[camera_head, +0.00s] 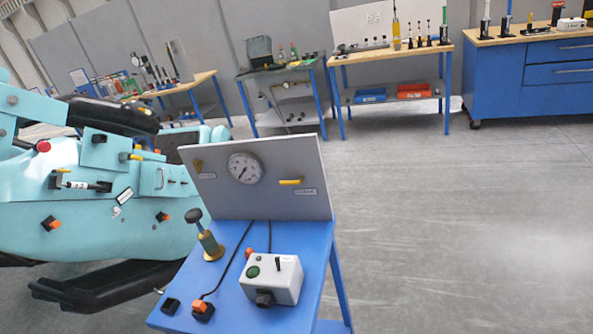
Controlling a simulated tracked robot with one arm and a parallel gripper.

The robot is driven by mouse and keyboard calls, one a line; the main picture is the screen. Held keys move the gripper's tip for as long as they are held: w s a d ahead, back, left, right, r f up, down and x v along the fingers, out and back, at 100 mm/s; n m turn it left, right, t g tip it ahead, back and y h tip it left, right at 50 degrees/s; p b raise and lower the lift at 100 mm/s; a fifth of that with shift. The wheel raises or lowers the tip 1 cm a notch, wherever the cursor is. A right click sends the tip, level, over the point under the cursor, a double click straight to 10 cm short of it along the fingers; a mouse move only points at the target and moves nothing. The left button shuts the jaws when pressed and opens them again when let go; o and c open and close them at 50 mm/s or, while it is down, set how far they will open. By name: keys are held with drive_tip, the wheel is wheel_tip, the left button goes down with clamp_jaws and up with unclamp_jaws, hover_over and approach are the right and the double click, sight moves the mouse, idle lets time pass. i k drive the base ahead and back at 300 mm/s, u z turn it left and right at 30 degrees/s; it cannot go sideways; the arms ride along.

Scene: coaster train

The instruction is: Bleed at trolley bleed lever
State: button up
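The blue trolley (228,275) stands in the lower middle, with a grey upright panel (262,203) at its back. A round dial gauge (245,168) is on the panel. A yellow lever (291,181) lies about level to the right of the gauge. My gripper is not in view, and nothing visible touches the levers.
On the trolley top are a grey control box (272,279) with a green button, a brass fitting with a black knob (208,240), and black cables. The teal coaster car (95,215) stands close on the left. Workbenches (390,55) line the back. The floor (460,230) to the right is clear.

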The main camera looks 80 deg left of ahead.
sight(283, 183)
drive_tip(key=u, duration=0.15)
drive_tip(key=k, duration=0.8)
drive_tip(key=u, duration=0.8)
drive_tip(key=i, duration=1)
